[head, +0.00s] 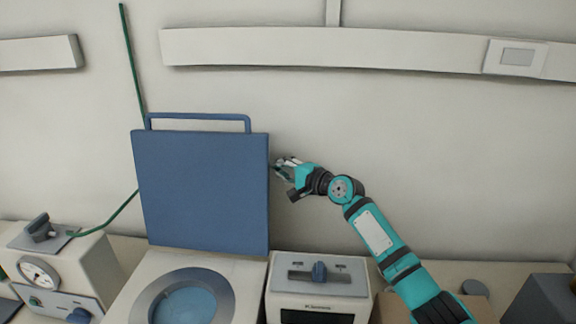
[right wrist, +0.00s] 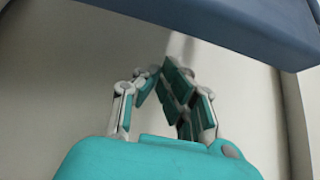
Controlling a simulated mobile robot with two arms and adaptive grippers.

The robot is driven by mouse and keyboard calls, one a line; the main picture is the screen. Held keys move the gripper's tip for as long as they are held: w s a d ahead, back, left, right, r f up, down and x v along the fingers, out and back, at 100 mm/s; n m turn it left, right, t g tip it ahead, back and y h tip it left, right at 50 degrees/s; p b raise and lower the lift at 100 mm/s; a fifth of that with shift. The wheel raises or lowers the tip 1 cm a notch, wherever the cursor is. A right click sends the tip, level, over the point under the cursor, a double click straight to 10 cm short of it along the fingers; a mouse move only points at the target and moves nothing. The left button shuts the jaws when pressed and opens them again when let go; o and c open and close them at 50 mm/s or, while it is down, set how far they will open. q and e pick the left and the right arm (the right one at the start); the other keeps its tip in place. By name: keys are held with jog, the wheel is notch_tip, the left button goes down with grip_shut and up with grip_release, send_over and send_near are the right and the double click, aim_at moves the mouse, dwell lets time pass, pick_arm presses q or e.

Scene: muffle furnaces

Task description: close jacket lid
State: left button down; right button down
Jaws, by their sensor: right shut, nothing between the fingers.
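The jacket lid (head: 203,190) is a blue square panel with a bar handle (head: 198,118) along its top edge. It stands upright, open, at the back of the white furnace body (head: 142,290), whose round opening (head: 185,300) is uncovered. My right gripper (head: 281,166) is at the right edge of the lid, near its upper part, shut and empty. In the right wrist view the gripper (right wrist: 166,72) shows its fingertips together below the blue lid edge (right wrist: 235,22); I cannot tell whether they touch it. My left gripper is not in view.
A unit with a gauge (head: 38,271) and a green hose (head: 108,219) stands at the left. A dark blue box (head: 541,302) is at the lower right. The wall behind is close.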

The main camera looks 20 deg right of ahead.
jog(key=s, duration=0.1)
jog(key=s+p, duration=0.1)
jog(key=s+a+p, duration=0.1)
jog(key=shift+s+r, duration=0.1)
jog(key=shift+r, duration=0.3)
